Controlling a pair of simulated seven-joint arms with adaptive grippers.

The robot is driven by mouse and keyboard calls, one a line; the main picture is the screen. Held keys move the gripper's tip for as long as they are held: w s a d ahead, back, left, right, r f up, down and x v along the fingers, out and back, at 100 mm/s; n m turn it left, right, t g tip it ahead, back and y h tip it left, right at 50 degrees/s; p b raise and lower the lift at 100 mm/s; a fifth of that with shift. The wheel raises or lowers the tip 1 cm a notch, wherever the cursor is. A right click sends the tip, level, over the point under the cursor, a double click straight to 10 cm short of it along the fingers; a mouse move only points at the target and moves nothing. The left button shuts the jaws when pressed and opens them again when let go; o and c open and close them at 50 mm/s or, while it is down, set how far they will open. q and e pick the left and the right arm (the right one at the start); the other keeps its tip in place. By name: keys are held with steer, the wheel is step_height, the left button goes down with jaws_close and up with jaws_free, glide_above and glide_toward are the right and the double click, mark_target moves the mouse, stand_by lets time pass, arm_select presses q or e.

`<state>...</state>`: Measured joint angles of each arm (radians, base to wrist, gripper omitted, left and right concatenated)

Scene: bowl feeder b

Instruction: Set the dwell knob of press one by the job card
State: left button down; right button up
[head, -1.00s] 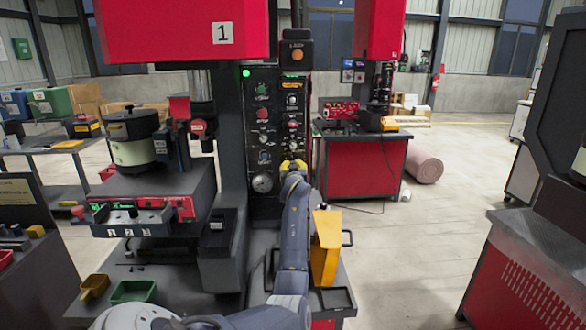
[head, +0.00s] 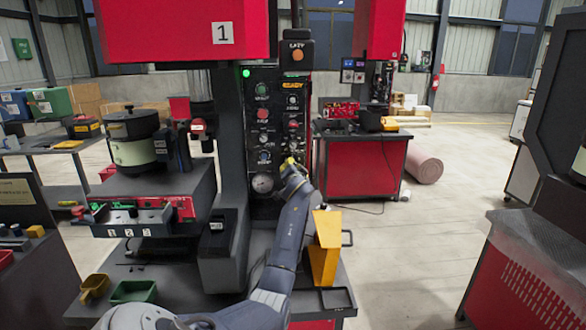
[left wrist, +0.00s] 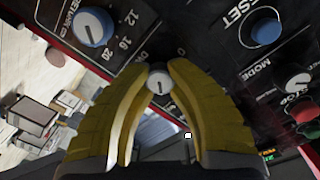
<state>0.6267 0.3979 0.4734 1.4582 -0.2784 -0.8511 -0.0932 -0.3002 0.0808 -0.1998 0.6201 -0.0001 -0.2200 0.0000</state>
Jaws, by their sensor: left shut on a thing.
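Press one, marked by a white number 1 label (head: 222,33), has a black control panel (head: 262,212) with several knobs, buttons and a round gauge (head: 262,184). My left gripper (head: 290,163) is at the panel's lower right. In the left wrist view, its yellow fingers (left wrist: 158,88) close around a small pale knob (left wrist: 158,80) with a dark pointer line. A blue-capped knob (left wrist: 93,27) with a scale showing 12, 16 and 20 is up and left of it; partial lettering "DW" lies between them. I cannot make out a job card. My right gripper is not in view.
A blue button (left wrist: 266,31) marked RESET and a mode knob (left wrist: 292,80) lie right of the fingers. A yellow bracket-like part (head: 325,248) stands right of my arm. A bowl feeder (head: 133,137) stands left of the panel.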

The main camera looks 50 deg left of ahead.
arm_select(q)
steer(key=shift+r+m, duration=0.2)
steer(key=shift+m, duration=0.2)
steer(key=c, duration=1.1)
jaws_free()
steer(key=shift+f, duration=0.1)
steer(key=shift+o, duration=0.2)
steer(key=shift+d, duration=0.1)
steer(key=v, duration=1.2)
steer(key=shift+f, duration=0.1)
